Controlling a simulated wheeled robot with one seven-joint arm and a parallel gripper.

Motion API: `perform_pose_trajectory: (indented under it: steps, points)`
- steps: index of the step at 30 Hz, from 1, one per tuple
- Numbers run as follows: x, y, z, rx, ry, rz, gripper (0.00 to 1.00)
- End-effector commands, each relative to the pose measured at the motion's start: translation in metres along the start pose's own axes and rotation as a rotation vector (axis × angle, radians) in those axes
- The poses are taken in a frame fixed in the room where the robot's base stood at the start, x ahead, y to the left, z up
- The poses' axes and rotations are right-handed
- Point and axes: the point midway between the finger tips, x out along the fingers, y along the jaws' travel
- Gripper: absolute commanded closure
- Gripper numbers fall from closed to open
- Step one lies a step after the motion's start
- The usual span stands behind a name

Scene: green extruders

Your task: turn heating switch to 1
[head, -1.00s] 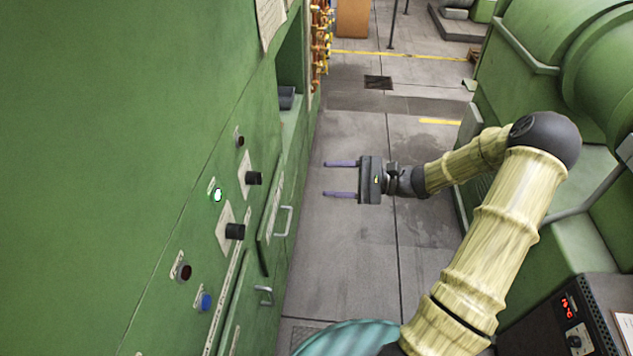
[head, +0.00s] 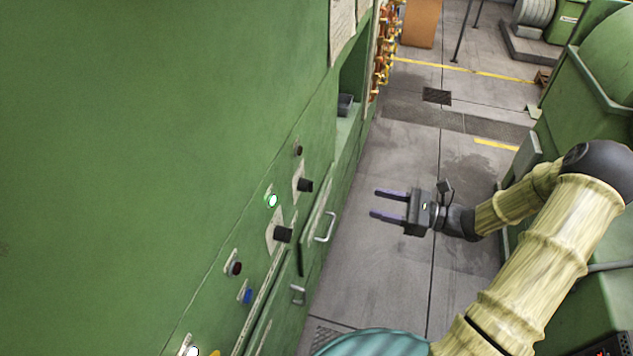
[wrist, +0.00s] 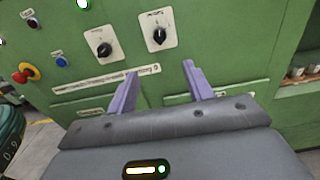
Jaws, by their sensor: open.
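Two black rotary knobs on pale label plates sit on the green cabinet front: a nearer one (head: 283,235) and a farther one (head: 305,185). In the wrist view the nearer is the left knob (wrist: 103,48) and the farther the right knob (wrist: 158,36). The label text is too small to read, so I cannot tell which is the heating switch. My gripper (head: 374,203) is open and empty, its purple fingers pointing at the panel, apart from it. In the wrist view the gripper (wrist: 160,70) shows below the right knob.
A lit green lamp (head: 272,200), a dark red button (head: 234,268) and a blue button (head: 246,296) share the panel. Drawer handles (head: 325,227) stick out below the knobs. A green machine (head: 608,130) stands behind my arm. The floor between is clear.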

Motion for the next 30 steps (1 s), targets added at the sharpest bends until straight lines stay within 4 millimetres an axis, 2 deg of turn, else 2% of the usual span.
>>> perform_pose_trajectory:
  steps: [7, 11, 17, 30]
  points:
    - [0.002, 0.0, -0.001, -0.004, -0.001, 0.001, 0.49]
    - [0.011, 0.0, 0.001, -0.004, -0.002, 0.004, 0.49]
    - [0.04, 0.0, 0.002, -0.004, -0.002, 0.005, 0.49]
    - [0.118, 0.001, 0.002, -0.004, -0.001, 0.005, 0.49]
